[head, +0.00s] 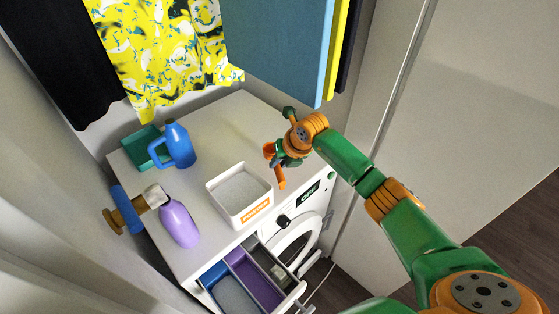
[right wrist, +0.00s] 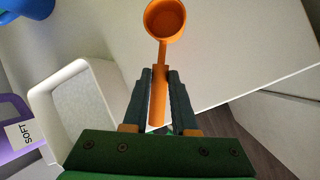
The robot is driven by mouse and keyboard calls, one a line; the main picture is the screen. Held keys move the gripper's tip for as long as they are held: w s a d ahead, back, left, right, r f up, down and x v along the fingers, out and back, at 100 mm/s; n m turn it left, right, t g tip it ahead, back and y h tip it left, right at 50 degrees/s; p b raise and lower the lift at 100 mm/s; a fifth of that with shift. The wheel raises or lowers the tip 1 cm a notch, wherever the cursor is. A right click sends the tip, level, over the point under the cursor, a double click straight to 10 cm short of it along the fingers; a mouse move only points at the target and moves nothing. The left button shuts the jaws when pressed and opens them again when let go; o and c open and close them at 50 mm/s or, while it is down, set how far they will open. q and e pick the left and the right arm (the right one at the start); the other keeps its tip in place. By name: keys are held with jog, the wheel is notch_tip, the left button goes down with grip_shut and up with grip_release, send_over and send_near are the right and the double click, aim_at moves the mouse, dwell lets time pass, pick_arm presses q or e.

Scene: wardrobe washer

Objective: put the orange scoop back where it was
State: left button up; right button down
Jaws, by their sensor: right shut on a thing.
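My right gripper (head: 286,160) is shut on the handle of the orange scoop (head: 281,179). It is near the right side of the washer top (head: 230,125), right of the white powder box. In the right wrist view the gripper (right wrist: 159,80) has its fingers on both sides of the handle, and the scoop's round cup (right wrist: 165,20) sticks out beyond the fingertips. The white box (head: 258,208) has an orange label and pale powder inside; it also shows in the right wrist view (right wrist: 60,80). My left gripper is not in view.
A blue jug (head: 178,145), a teal tray (head: 140,147) and a purple bottle (head: 179,223) stand on the left of the top. A blue and brown object (head: 126,209) is beside the bottle. The detergent drawer (head: 255,277) is open in front. Clothes (head: 275,45) hang above.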

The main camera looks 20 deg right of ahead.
jog(key=shift+w+f, duration=0.1)
jog(key=shift+f, duration=0.45)
pick_arm(q)
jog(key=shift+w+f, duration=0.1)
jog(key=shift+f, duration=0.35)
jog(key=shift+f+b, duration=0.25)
jog(key=shift+b, duration=0.1)
pick_arm(e)
jog(key=shift+f, duration=0.25)
jog(key=shift+c, duration=1.5)
grip_release()
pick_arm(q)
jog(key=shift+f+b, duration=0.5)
pick_arm(e)
jog(key=a+v, duration=0.1)
jog(key=v, duration=0.6)
jog(key=shift+d, duration=0.5)
